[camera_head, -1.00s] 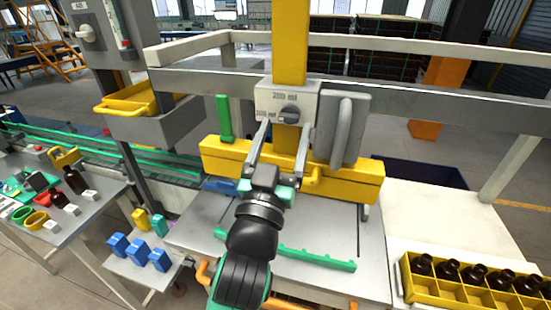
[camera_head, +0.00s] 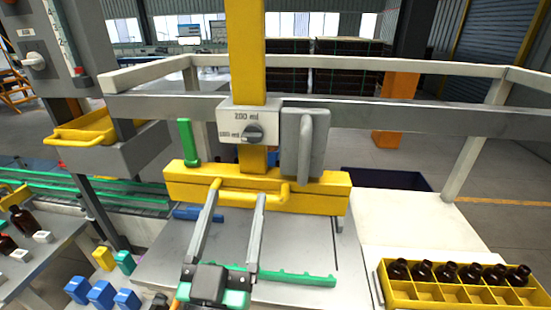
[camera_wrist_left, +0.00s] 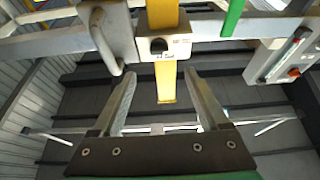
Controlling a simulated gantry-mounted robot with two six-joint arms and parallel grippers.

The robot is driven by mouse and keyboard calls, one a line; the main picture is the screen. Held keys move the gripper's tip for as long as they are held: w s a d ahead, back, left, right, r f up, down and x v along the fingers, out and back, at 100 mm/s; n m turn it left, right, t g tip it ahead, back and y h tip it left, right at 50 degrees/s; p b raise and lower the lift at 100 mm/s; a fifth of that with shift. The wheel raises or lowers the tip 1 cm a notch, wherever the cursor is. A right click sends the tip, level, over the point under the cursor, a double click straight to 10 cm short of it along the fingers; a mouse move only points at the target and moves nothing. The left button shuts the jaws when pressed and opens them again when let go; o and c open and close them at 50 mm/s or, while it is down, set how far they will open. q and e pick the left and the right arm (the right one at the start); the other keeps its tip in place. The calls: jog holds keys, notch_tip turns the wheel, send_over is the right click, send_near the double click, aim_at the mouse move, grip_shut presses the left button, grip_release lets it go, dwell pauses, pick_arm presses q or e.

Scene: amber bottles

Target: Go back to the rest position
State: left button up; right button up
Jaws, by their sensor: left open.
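My left gripper (camera_head: 233,232) is open and empty in the head view, its two grey fingers apart in front of the yellow crossbar (camera_head: 258,190). The dial box (camera_head: 241,124), marked 200 ml, sits on the yellow column above it. In the left wrist view the open fingers of my left gripper (camera_wrist_left: 160,85) point up toward the yellow column (camera_wrist_left: 166,85), with the dial box (camera_wrist_left: 165,45) ahead of them and nothing held. My right gripper does not show.
A yellow crate (camera_head: 425,293) with several amber bottles stands at the right. Blue blocks (camera_head: 101,293) stand at lower left. A pale table top (camera_head: 400,225) at right is mostly clear.

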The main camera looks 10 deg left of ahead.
pick_arm(q)
jog(key=s+a+r+n+t+y, duration=0.15)
jog(key=s+a+r, duration=0.25)
jog(key=r, duration=0.5)
jog(key=s+a+r+n+t, duration=0.1)
jog(key=s+a+r+t, duration=0.3)
jog(key=r, duration=0.5)
notch_tip(320, 180, up, 22)
jog(key=s+d+m+h+p, duration=0.1)
jog(key=m+h+p, duration=0.3)
jog(key=p, duration=1.7)
jog(key=shift+s+d+h, duration=0.4)
jog(key=shift+d+h, duration=0.3)
jog(key=shift+h, duration=0.05)
